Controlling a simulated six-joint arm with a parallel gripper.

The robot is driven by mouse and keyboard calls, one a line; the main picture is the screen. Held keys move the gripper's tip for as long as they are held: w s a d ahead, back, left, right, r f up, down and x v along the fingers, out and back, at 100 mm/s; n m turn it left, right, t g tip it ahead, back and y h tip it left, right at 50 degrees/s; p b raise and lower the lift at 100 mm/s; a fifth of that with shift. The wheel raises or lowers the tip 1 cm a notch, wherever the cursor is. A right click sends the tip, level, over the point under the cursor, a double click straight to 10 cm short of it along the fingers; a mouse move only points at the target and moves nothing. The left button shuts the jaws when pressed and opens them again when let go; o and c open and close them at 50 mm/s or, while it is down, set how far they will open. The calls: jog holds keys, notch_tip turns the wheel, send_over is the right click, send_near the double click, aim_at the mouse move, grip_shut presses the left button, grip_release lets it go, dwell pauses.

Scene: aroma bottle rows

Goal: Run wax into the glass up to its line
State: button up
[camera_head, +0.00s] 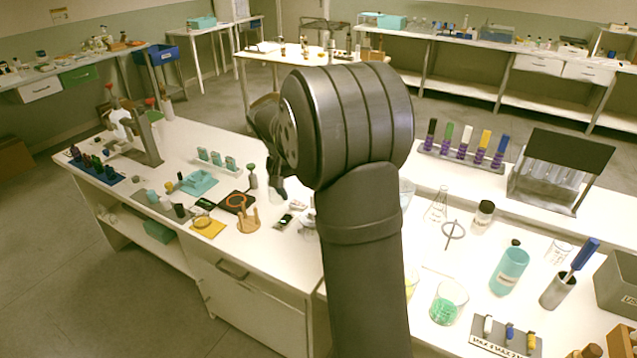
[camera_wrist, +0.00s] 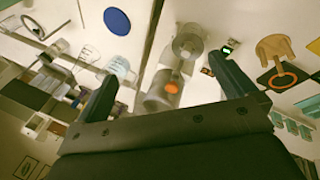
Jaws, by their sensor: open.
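My gripper (camera_wrist: 165,85) is open, its two dark fingers spread in the wrist view with nothing held between them. Beyond the fingers is a grey cylindrical fixture (camera_wrist: 187,42). Beside it is a clear-looking round vessel (camera_wrist: 155,98) near an orange spot (camera_wrist: 171,87); I cannot tell whether this is the glass or whether it holds wax. In the head view my arm hides most of this area, and the dark gripper end (camera_head: 279,190) shows just left of it, over the white bench. No fill line can be made out.
A wooden stand (camera_head: 249,219) and a yellow mat (camera_head: 208,227) lie left of my gripper. To the right are a beaker with green contents (camera_head: 449,303), a teal bottle (camera_head: 509,271), a ring stand (camera_head: 452,231) and a tube rack (camera_head: 460,155). A labelled panel (camera_head: 480,340) is at front right.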

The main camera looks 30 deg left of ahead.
jog(key=w+d+r+m+y, duration=0.1)
jog(key=w+r+m+y, duration=0.15)
jog(key=r, duration=0.45)
jog(key=w+d+r+m+y, duration=0.1)
jog(key=w+r+m+y, duration=0.2)
jog(key=r, duration=0.4)
jog(key=x, duration=0.9)
jog(key=shift+f+h, duration=0.25)
jog(key=shift+h, duration=0.1)
jog(key=shift+a+r+m, duration=0.1)
jog(key=shift+m, duration=0.15)
jog(key=v, duration=0.9)
jog(key=shift+s+r, duration=0.3)
jog(key=shift+s, duration=0.05)
